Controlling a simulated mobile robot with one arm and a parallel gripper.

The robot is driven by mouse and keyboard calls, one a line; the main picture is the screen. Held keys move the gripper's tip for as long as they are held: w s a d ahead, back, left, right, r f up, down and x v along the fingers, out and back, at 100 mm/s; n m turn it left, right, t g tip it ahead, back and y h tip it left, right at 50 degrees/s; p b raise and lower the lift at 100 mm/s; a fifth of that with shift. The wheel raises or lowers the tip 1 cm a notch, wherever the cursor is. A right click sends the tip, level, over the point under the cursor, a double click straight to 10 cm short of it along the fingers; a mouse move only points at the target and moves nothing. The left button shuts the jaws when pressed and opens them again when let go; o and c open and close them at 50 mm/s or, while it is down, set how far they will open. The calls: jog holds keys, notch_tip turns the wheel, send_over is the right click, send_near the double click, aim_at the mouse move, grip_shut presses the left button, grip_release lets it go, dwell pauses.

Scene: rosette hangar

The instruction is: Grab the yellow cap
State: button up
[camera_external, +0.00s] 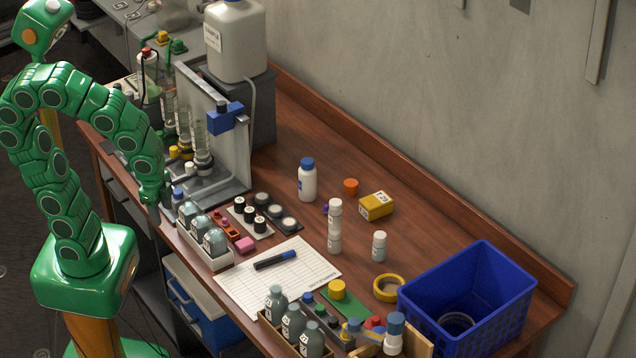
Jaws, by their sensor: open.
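A round yellow cap-like piece (337,289) sits on a green strip near the front right of the wooden table. Another small yellow piece (174,152) shows low among the glass tubes of the metal stand at the left. I cannot tell which of them is the yellow cap. My gripper (166,201) is at the table's left edge, pointing down, beside a small blue-capped vial (178,195). It is close to the stand and far from the piece on the green strip. It is open; its fingers are small and partly hidden, and I see nothing held.
The metal stand (228,165), a bottle tray (207,258) and dark-capped vials crowd the left side. A blue crate (465,285) stands at the right. A white blue-capped bottle (307,182) and yellow box (376,206) stand mid-table. The back right is clear.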

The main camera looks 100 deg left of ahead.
jog(key=w+a+f+m+t+y, duration=0.2)
jog(key=w+a+m, duration=0.25)
jog(key=w, duration=0.45)
jog(key=w+a+f+m+t+y, duration=0.25)
jog(key=w+a+m, duration=0.2)
jog(key=w, duration=0.55)
jog(key=m+t+h, duration=0.3)
jog(key=m+t, duration=0.4)
jog(key=m, duration=1)
send_over(331, 284)
jog(key=s+a, duration=0.8)
jog(key=a, duration=0.1)
notch_tip(331, 284, down, 7)
jog(key=w+d+f+m+h, duration=0.1)
jog(key=d+f+m, duration=0.1)
jog(key=w+d+f+m+t+h, duration=0.1)
jog(key=d+f+m, duration=0.1)
jog(key=d+m, duration=0.1)
jog(key=w+d+f+m+h, duration=0.1)
jog(key=d+m+h, duration=0.1)
jog(key=m, duration=0.1)
jog(key=shift+w+d+f+t, duration=0.15)
jog(key=shift+f+t, duration=0.2)
jog(key=shift+f, duration=0.05)
jog(key=shift+d+f+m+h, duration=0.25)
jog(key=shift+d+f+m, duration=0.1)
jog(key=shift+d+m, duration=0.1)
jog(key=shift+x, duration=2.55)
jog(key=shift+r, duration=0.1)
jog(key=c, duration=0.7)
